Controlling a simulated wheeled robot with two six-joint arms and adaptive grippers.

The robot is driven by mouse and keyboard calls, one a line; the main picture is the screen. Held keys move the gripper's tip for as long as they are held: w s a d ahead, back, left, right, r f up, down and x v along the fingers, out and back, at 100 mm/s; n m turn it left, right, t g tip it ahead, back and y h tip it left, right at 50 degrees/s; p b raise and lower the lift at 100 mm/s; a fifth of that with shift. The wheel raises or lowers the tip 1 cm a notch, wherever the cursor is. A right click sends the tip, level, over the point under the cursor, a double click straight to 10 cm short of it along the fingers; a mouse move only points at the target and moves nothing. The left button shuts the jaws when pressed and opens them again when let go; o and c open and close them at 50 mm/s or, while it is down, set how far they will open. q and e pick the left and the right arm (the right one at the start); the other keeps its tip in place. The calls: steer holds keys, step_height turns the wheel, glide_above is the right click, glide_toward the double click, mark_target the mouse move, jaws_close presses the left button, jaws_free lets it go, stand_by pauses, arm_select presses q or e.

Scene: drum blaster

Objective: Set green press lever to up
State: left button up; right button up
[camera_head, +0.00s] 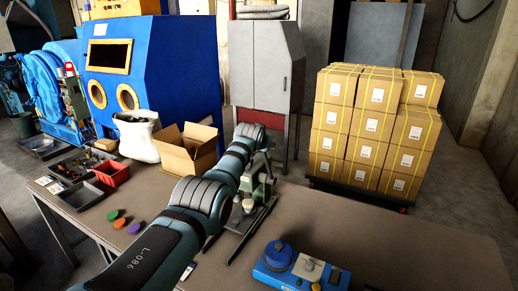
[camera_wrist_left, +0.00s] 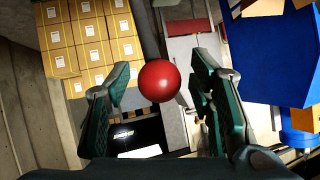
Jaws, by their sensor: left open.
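The green press (camera_head: 262,190) stands on the brown table, partly hidden behind my left arm. My left arm crosses the head view from the bottom and ends over the top of the press; its gripper is hard to make out there. In the left wrist view my left gripper (camera_wrist_left: 164,80) is open. A round red knob (camera_wrist_left: 160,81), which looks like the end of the press lever, shows between its two fingers. I cannot tell whether a finger touches it. The lever's shaft is not clearly visible.
A blue device (camera_head: 290,268) sits on the table at the front. An open cardboard box (camera_head: 190,150), a red bin (camera_head: 113,174) and small coloured pieces (camera_head: 119,222) lie left of the press. Stacked cartons (camera_head: 370,130) stand beyond the table. The table's right side is clear.

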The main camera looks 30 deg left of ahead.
arm_select(q)
steer(key=shift+s+d+r, duration=0.1)
steer(key=shift+s+r, duration=0.15)
steer(key=shift+s, duration=0.1)
steer(key=s+d, duration=0.4)
steer(key=s, duration=0.7)
steer(key=shift+s, duration=0.3)
